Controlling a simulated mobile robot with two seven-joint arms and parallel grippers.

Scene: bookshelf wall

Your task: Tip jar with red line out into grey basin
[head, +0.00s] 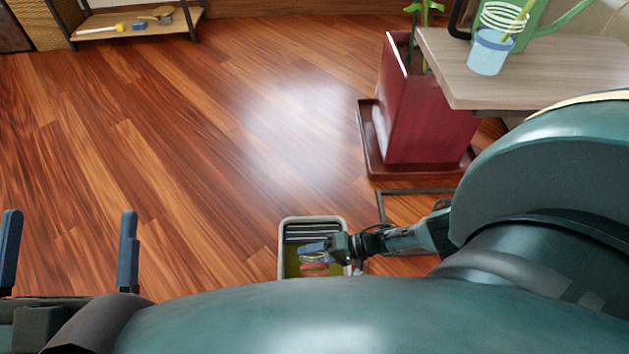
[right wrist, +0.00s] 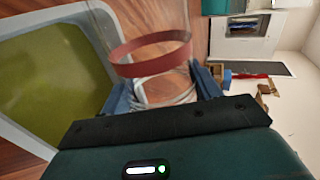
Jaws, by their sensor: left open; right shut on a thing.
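The grey basin (head: 283,240) stands on the floor at the bottom middle of the head view. It also fills the left of the right wrist view (right wrist: 82,14). Its inside shows an olive-green area; I cannot tell whether this is liquid. My right gripper (head: 318,247) is over the basin, shut on the clear jar with the red line (right wrist: 152,52). The jar appears tipped well over onto its side, its red band showing over the basin in the head view (head: 315,268). Its visible glass looks clear; its mouth is hard to make out. My left gripper (head: 70,213) is open and empty.
A red planter (head: 425,110) on a red tray (head: 370,160) stands behind the basin to the right. A wooden table (head: 460,65) holds a blue cup (head: 490,52) and a green watering can (head: 560,25). A low shelf (head: 150,28) is far left. The floor between is clear.

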